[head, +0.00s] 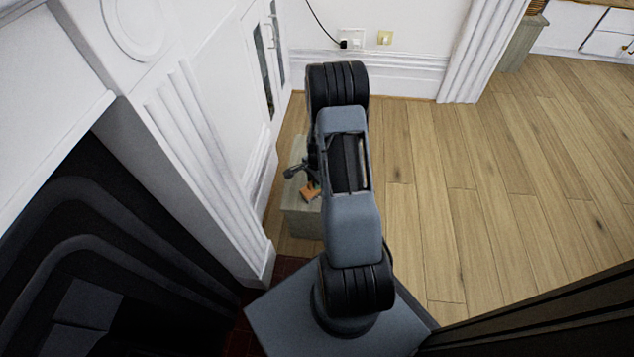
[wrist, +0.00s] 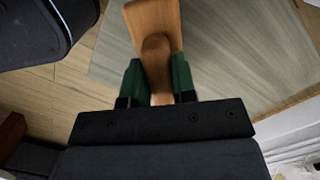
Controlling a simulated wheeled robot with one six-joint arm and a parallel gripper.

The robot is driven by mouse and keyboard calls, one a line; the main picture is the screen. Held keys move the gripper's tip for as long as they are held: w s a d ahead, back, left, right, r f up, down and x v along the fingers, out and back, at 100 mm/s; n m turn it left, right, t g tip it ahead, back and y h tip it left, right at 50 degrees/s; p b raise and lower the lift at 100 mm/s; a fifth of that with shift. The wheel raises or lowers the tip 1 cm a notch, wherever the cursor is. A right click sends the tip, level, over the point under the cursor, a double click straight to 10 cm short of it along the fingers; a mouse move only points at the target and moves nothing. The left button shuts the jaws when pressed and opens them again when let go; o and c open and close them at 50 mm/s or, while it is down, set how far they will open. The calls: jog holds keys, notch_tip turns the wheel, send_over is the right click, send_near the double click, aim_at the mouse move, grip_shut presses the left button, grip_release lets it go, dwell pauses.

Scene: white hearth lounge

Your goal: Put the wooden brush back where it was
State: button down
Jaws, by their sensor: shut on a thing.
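The wooden brush (wrist: 153,20) is orange-brown and shows in the wrist view between the two green fingers of my gripper (wrist: 158,84), which are shut on its narrower part. In the head view the brush (head: 309,193) is a small orange-brown patch beside my arm, over the grey wooden stand (head: 305,222). The stand's top (wrist: 225,50) lies beneath the brush in the wrist view. I cannot tell whether the brush touches it. My arm hides part of the stand in the head view.
A white fireplace surround (head: 205,150) and white cabinet (head: 262,125) stand close on the left. A wall socket with a black plug (head: 345,43) is at the back. The wooden floor (head: 480,180) on the right is clear.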

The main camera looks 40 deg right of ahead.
jog(key=c, duration=0.9)
grip_release()
jog(key=a+r+n+p, duration=0.2)
jog(key=r+p, duration=0.1)
jog(key=r, duration=0.7)
jog(key=a+r+n+p, duration=0.2)
jog(key=r, duration=0.8)
jog(key=s+a+r+n+t, duration=0.1)
jog(key=s+a+r+n, duration=0.3)
jog(key=a, duration=0.1)
jog(key=s+a+r+n+t, duration=0.1)
jog(key=s+a+r+n, duration=0.3)
jog(key=a+r+n, duration=0.1)
jog(key=s+a+r+n+h, duration=0.1)
jog(key=s+a+r+n, duration=0.3)
jog(key=a, duration=0.1)
jog(key=shift+s+a+r+n+t, duration=0.15)
jog(key=shift+a+r+n+t, duration=0.05)
jog(key=shift+a+n+t, duration=0.2)
jog(key=shift+r, duration=0.1)
